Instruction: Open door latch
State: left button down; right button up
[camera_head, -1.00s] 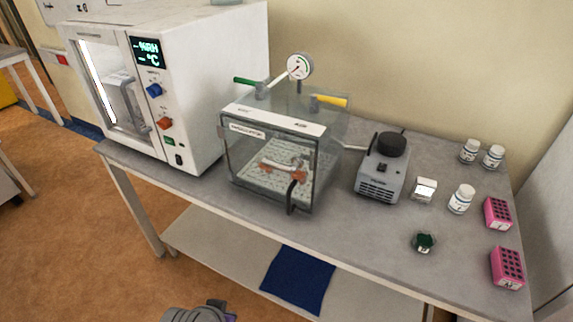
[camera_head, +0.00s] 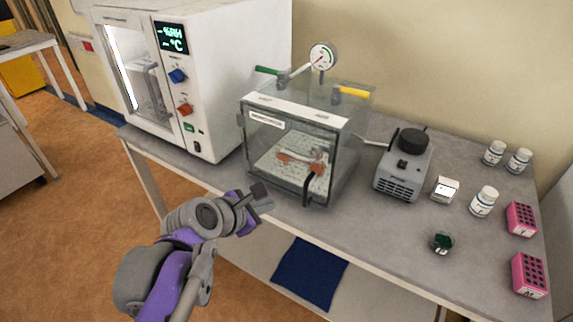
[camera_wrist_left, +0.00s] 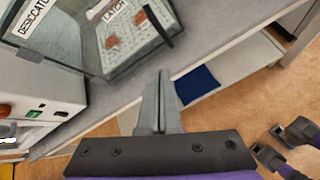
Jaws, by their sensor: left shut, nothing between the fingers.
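The clear desiccator box (camera_head: 262,150) stands on the bench with its front door closed. A black latch handle (camera_head: 307,190) hangs at the right front edge of the door; it shows in the left wrist view (camera_wrist_left: 158,24) near a "LATCH" label. My left gripper (camera_head: 262,196) is in front of the bench, left of and apart from the handle. Its fingers are shut and empty in the left wrist view (camera_wrist_left: 160,100). Dark and purple parts at the lower right of that view look like my right gripper (camera_wrist_left: 272,146); its finger state is unclear.
A white oven-like cabinet (camera_head: 235,75) stands left of the desiccator. A grey pump (camera_head: 402,172) stands to its right, followed by bottles (camera_head: 484,201) and pink racks (camera_head: 529,275). A blue mat (camera_head: 310,273) lies on the lower shelf. The bench front edge is close to my left arm.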

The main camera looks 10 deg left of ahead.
pick_arm(q)
jog(key=w+r+n, duration=0.1)
jog(key=n, duration=0.2)
jog(key=w+a+r+n+t, duration=0.1)
jog(key=w+r+n, duration=0.1)
jog(key=n, duration=0.1)
jog(key=shift+w+a+r, duration=0.1)
jog(key=shift+w+r, duration=0.05)
jog(key=shift+r, duration=0.05)
jog(key=w+d+f, duration=0.1)
jog(key=w+d, duration=0.2)
jog(key=w, duration=0.6)
jog(key=shift+p, duration=0.35)
jog(key=shift+a, duration=0.1)
